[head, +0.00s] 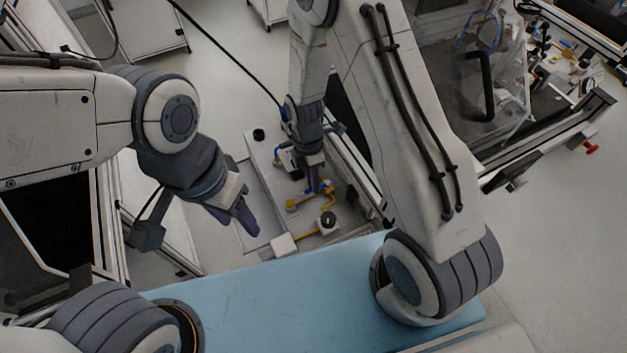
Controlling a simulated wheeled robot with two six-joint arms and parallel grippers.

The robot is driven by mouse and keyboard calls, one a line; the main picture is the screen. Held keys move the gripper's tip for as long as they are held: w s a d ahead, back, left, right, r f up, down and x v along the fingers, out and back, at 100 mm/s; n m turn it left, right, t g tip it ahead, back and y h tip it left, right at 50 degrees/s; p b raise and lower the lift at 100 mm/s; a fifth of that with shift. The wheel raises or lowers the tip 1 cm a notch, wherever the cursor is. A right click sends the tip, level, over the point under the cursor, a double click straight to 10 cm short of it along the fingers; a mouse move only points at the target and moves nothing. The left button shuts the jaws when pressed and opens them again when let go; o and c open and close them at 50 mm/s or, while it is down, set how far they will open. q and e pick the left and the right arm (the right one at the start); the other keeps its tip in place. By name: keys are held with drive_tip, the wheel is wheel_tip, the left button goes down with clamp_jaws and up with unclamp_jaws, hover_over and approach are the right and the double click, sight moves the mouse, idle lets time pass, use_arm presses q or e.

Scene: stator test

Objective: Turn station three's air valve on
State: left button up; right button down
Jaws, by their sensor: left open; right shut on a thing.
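A pale panel (262,165) beyond the blue surface carries yellow pipe fittings (326,203), a small blue part and a round black knob on a white body (327,222). My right gripper (314,188) reaches down to the yellow fittings and is shut on the air valve there. The fingers hide most of the valve, so its handle's angle cannot be told. My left gripper (246,222) hangs to the left of the panel, open and empty, pointing down and to the right.
A light blue surface (260,300) lies in front of me. A framed bench with black panels stands at left. Another bench (555,120) with clutter and a red knob (591,147) is at right. A dark cable crosses above the panel. Open floor lies at far right.

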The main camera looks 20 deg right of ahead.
drive_tip(key=shift+w, duration=0.1)
drive_tip(key=m, duration=0.2)
drive_tip(key=w+m, duration=0.1)
drive_tip(key=m, duration=0.1)
drive_tip(key=shift+w+d+y, duration=0.15)
drive_tip(key=shift+y, duration=0.25)
drive_tip(key=m, duration=0.1)
drive_tip(key=w+m+b, duration=0.1)
drive_tip(key=m, duration=0.2)
drive_tip(key=shift+w+d+m+y, duration=0.2)
drive_tip(key=shift+d+m+y, duration=0.1)
drive_tip(key=shift+d+y, duration=0.1)
drive_tip(key=m, duration=0.1)
drive_tip(key=d+m+b, duration=0.1)
drive_tip(key=m, duration=0.1)
drive_tip(key=w+m+t+b, duration=0.1)
drive_tip(key=m, duration=0.1)
drive_tip(key=shift+d+y, duration=0.2)
drive_tip(key=shift+y, duration=0.2)
drive_tip(key=shift+w+d+m+t+b, duration=0.2)
drive_tip(key=shift+d+m+b, duration=0.15)
drive_tip(key=shift+m, duration=0.65)
drive_tip(key=shift+w+d+m+t+b, duration=0.1)
drive_tip(key=shift+d+m+t+b, duration=0.2)
drive_tip(key=shift+m, duration=0.7)
drive_tip(key=shift+r, duration=0.1)
drive_tip(key=c, duration=0.9)
unclamp_jaws()
drive_tip(key=shift+o, duration=0.2)
drive_tip(key=shift+s, duration=0.1)
